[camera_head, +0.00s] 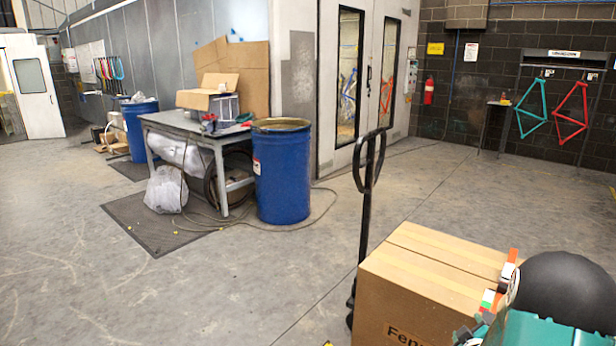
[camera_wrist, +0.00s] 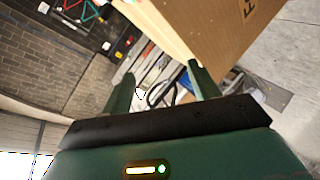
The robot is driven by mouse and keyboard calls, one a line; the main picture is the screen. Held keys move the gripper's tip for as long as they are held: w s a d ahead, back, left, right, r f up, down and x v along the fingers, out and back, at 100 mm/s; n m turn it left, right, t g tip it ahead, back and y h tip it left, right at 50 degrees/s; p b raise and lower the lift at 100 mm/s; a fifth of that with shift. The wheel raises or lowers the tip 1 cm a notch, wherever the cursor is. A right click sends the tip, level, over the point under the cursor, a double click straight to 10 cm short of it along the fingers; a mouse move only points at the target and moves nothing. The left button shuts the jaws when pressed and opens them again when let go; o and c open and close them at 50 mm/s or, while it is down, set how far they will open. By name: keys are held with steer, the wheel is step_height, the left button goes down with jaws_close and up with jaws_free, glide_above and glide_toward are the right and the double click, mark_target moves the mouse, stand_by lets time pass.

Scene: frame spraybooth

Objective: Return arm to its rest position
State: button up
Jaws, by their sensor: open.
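My gripper (camera_wrist: 160,70) shows in the wrist view with its two green fingers spread apart. Nothing is held between them; only distant, cluttered background shows in the gap. In the head view, green and black parts of my arm fill the lower right corner, in front of the right side of a large cardboard box (camera_head: 410,290). I cannot make out the fingertips there. The box also shows in the wrist view (camera_wrist: 215,25), tilted, beyond the fingers at the top. I cannot tell how far the fingers are from it.
A black upright handle (camera_head: 367,190) stands just left of the box. Farther back are a blue drum (camera_head: 282,180) and a cluttered work table (camera_head: 180,125). Green (camera_head: 531,108) and red (camera_head: 571,112) bike frames hang on the right wall. The floor (camera_head: 200,290) at front left is clear.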

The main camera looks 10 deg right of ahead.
steer(key=s+a+r+m+g+y, duration=0.2)
steer(key=a+r+m+g+y, duration=0.1)
steer(key=a+r, duration=1.4)
steer(key=s+a+r+m+g+y, duration=0.1)
steer(key=s+a+r+g, duration=0.1)
steer(key=s+a, duration=0.7)
steer(key=s+a+r+m+g+y, duration=0.1)
steer(key=s+a+r+y, duration=0.1)
steer(key=s+a, duration=0.8)
steer(key=shift+s+r+g, duration=0.4)
steer(key=shift+s+r, duration=0.45)
steer(key=shift+r, duration=0.05)
